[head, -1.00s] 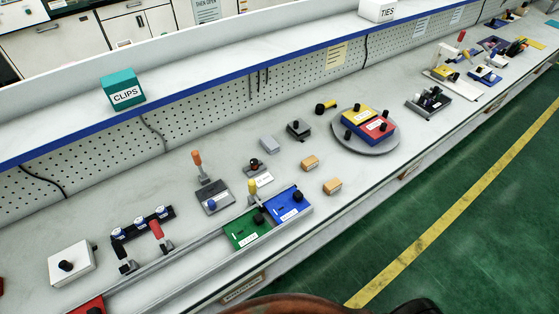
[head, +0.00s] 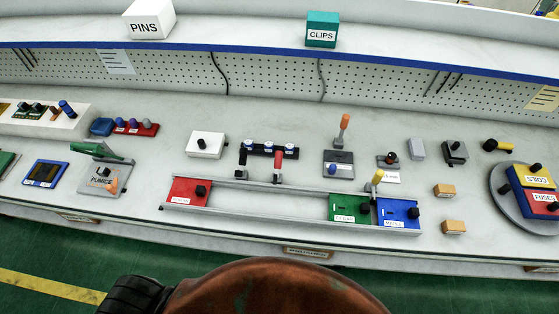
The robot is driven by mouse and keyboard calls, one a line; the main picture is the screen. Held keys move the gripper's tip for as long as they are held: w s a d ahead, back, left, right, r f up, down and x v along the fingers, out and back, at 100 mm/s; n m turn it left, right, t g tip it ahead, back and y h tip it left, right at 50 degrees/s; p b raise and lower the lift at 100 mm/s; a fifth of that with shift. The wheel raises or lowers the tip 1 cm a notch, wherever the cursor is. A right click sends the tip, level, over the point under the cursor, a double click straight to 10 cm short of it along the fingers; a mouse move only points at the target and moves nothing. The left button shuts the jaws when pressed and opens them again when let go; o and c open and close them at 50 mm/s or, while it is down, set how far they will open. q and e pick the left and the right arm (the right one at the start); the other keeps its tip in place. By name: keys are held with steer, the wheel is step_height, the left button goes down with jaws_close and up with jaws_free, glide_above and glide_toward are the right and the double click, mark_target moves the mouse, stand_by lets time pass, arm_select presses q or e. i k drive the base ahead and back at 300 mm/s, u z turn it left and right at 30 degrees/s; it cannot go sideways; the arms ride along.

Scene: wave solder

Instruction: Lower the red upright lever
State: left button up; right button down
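The red upright lever (head: 278,158) stands behind the long grey rail near the middle of the bench. Its red handle points up from a small grey bracket. A black-handled lever (head: 242,154) stands just left of it, on a similar small bracket. A black strip with several round white-topped knobs (head: 263,147) lies right behind the two levers and is partly covered by them. Neither of my grippers shows in the head view, and nothing touches the red lever.
A grey rail frame (head: 270,209) with red (head: 188,192), green (head: 343,208) and blue (head: 393,213) boxes lies in front. A white box with a black knob (head: 204,147) is to the left. An orange-handled lever (head: 343,128) is to the right. A shelf (head: 230,38) overhangs the back.

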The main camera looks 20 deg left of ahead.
mark_target(278, 155)
steer(key=z, duration=2)
steer(key=k, duration=1.2)
steer(key=u, duration=1.9)
steer(key=i, duration=0.5)
steer(key=u, duration=0.1)
